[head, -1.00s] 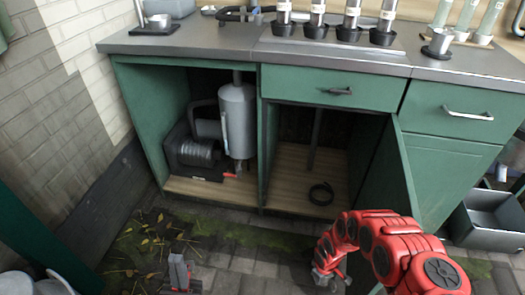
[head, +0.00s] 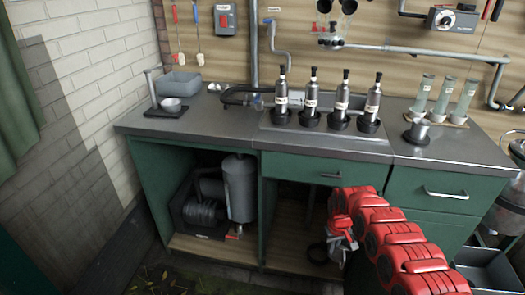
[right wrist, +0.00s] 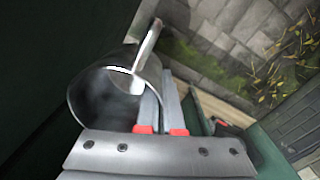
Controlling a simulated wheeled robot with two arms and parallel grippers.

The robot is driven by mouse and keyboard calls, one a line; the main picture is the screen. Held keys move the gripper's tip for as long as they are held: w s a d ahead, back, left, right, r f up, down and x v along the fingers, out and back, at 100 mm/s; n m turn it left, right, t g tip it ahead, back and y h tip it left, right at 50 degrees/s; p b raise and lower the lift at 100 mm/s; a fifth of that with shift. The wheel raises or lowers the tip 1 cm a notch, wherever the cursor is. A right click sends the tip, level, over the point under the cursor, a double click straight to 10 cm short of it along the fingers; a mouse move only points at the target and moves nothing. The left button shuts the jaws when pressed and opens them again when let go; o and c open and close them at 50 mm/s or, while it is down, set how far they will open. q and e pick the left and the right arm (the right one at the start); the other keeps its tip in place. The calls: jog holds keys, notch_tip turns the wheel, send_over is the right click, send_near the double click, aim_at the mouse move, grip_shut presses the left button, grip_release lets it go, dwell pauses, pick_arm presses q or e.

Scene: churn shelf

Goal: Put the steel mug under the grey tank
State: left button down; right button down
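The grey tank (head: 240,188) hangs upright in the open left cabinet, with a small red-handled part (head: 233,233) below it. My right gripper (head: 342,243) is in front of the open middle cabinet, to the right of the tank. In the right wrist view, the steel mug (right wrist: 98,97) is at my right gripper (right wrist: 164,92), its round mouth towards the camera. The fingers are close together at its side and appear shut on it; the exact grip is hidden. In the head view I cannot clearly make out the mug. My left gripper is out of view.
A dark coiled unit (head: 200,212) stands left of the tank. A black ring (head: 318,253) lies on the middle cabinet floor. A divider (head: 262,215) separates the cabinets. The worktop (head: 215,130) is above. Another metal cup (head: 418,131) stands on it.

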jog(key=a+r+p, duration=0.2)
jog(key=r+p, duration=0.3)
jog(key=r, duration=0.8)
jog(key=a+r+m+p, duration=0.1)
jog(key=r+p, duration=0.4)
jog(key=r, duration=0.9)
jog(key=a+r+m+p, duration=0.1)
jog(key=a+r+p, duration=0.2)
jog(key=r, duration=1.1)
jog(key=shift+w+a+p, duration=0.25)
jog(key=shift+w+p, duration=0.15)
jog(key=shift+p, duration=0.5)
jog(key=shift+w+d+r, duration=0.1)
jog(key=shift+w, duration=0.05)
